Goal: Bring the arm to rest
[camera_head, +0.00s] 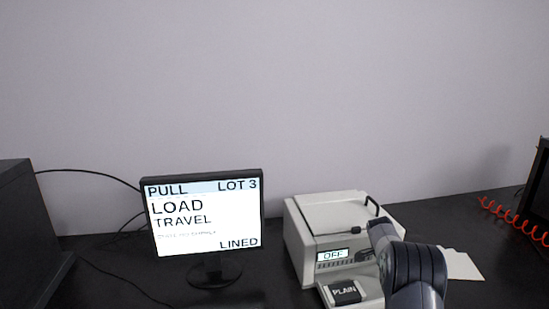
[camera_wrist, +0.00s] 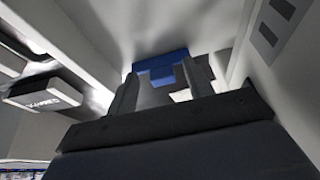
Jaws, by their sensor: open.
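My arm (camera_head: 415,270) rises at the lower right of the head view, in front of the white machine (camera_head: 300,222). Its gripper end is not clearly visible there. In the wrist view, my gripper (camera_wrist: 158,88) shows two grey fingers standing apart above its dark body. A blue piece (camera_wrist: 160,64) shows beyond and between the fingers; I cannot tell whether they touch it. Pale walls surround the fingers closely in that view.
A monitor (camera_head: 204,215) reads PULL, LOT 3, LOAD, TRAVEL, LINED. The machine's display (camera_head: 333,255) reads OFF. A dark block marked PLAIN (camera_head: 344,292) sits at its front. Pale sheets (camera_head: 462,264) and a red coiled cord (camera_head: 512,218) lie to the right.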

